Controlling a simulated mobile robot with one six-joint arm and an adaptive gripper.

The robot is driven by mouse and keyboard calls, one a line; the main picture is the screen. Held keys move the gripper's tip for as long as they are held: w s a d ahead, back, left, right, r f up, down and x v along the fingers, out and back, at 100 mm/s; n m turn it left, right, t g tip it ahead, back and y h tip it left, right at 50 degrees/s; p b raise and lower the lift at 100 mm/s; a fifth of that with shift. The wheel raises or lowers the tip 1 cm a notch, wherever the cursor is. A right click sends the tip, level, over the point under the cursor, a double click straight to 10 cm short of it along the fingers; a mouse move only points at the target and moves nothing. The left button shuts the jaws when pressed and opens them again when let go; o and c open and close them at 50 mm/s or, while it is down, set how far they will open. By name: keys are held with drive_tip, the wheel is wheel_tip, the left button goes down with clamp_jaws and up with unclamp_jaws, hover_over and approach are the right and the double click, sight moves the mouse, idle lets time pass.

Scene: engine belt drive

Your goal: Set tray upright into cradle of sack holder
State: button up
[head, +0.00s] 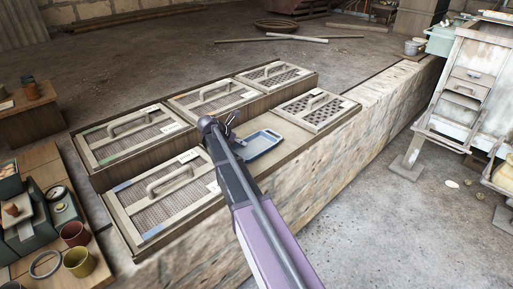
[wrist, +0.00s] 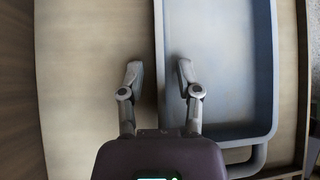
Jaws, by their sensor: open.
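The tray (head: 263,141) is shallow, blue-grey and rectangular, and it lies flat on a wooden surface between the crate lids. In the wrist view the tray (wrist: 228,60) fills the right half, with a loop handle at its lower right corner. My gripper (head: 233,124) is at the tray's left end in the head view. In the wrist view my gripper (wrist: 159,76) is open, with one finger on each side of the tray's left wall. It holds nothing, and I cannot tell its height over the wall. I cannot make out a sack holder or cradle for certain.
A stone wall (head: 335,150) runs along the front. A worn whitish cabinet (head: 470,85) stands at the right.

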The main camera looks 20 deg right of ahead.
clamp_jaws()
drive_tip(key=shift+r, duration=0.25)
wheel_tip(320, 180, up, 3)
drive_tip(key=p, duration=0.3)
drive_tip(key=shift+s+r+p, duration=0.15)
drive_tip(key=shift+r+p, duration=0.2)
drive_tip(key=shift+p, duration=0.2)
drive_tip(key=s+a, duration=0.2)
drive_tip(key=s, duration=0.2)
drive_tip(key=s+a, duration=0.2)
drive_tip(key=s, duration=0.3)
drive_tip(key=s+a+p, duration=0.1)
drive_tip(key=s+a, duration=0.1)
drive_tip(key=s, duration=0.3)
drive_tip(key=shift+s+a+r, duration=0.1)
drive_tip(key=shift+a+r, duration=0.3)
